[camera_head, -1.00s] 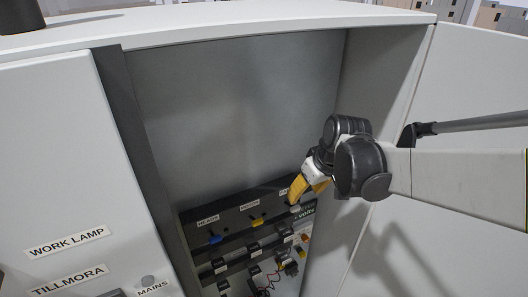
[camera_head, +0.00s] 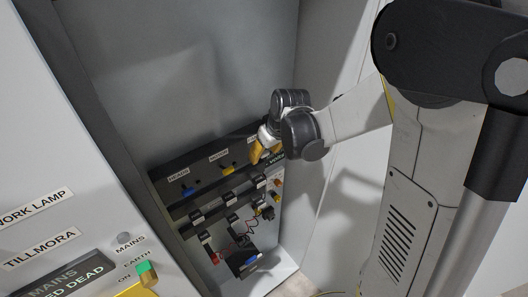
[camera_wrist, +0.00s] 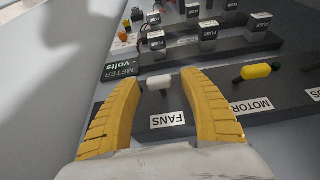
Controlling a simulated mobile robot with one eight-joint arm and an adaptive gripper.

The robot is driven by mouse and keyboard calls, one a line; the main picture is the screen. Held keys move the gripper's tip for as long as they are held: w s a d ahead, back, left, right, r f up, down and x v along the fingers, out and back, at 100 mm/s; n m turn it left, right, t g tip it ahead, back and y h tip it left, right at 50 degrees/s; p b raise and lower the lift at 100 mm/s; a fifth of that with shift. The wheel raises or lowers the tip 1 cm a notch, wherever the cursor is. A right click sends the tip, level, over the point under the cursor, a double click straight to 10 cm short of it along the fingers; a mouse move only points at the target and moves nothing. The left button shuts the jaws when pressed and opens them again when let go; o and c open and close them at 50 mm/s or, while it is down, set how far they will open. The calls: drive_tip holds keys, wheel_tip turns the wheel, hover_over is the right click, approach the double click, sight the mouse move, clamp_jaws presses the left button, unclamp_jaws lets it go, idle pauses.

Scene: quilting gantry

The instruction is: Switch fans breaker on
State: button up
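The fans breaker shows in the wrist view as a white lever (camera_wrist: 158,83) above the FANS label (camera_wrist: 167,120), on a dark strip. My gripper (camera_wrist: 157,79) is open, its two yellow fingers reaching to either side of the white lever. A gap shows between the fingertips and the lever, and I cannot tell any contact. In the head view my gripper (camera_head: 262,153) is at the right end of the top breaker row inside the cabinet and hides the fans lever.
The motors breaker has a yellow lever (camera_wrist: 256,71) just right of my gripper. A blue lever (camera_head: 188,191) sits further left on the row. Fuses (camera_wrist: 208,31) and a meter label (camera_wrist: 122,66) lie beyond. The cabinet's right wall (camera_head: 325,60) is close. A green-tipped earth switch (camera_head: 147,270) stands outside.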

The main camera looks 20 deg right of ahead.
clamp_jaws()
drive_tip(key=shift+w+r+g+h+b, duration=0.2)
drive_tip(key=shift+r+g+h+b, duration=0.25)
drive_tip(key=shift+g, duration=0.35)
drive_tip(key=shift+f, duration=0.1)
drive_tip(key=shift+o, duration=0.8)
unclamp_jaws()
drive_tip(key=v, duration=1.2)
drive_tip(key=shift+d, duration=0.15)
